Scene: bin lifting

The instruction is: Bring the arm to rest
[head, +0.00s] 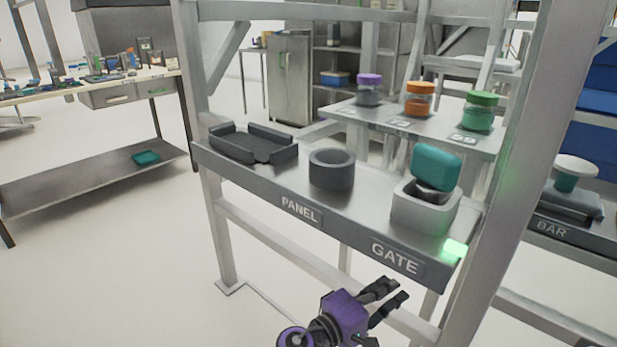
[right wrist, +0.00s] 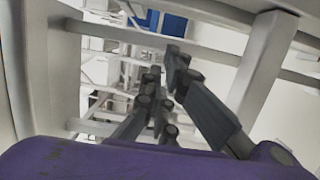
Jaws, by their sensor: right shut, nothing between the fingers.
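My right gripper (head: 400,290) is purple with dark grey fingers. It is at the bottom of the head view, in front of and below the shelf edge marked GATE, apart from the shelf. Its fingers point up and to the right, and it is shut and empty. Its fingers also show in the right wrist view (right wrist: 167,72), with frame bars beyond them. My left gripper is not in view.
The grey shelf (head: 372,191) stands in a metal frame with an upright post (head: 502,180) to its right. Open floor lies left.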

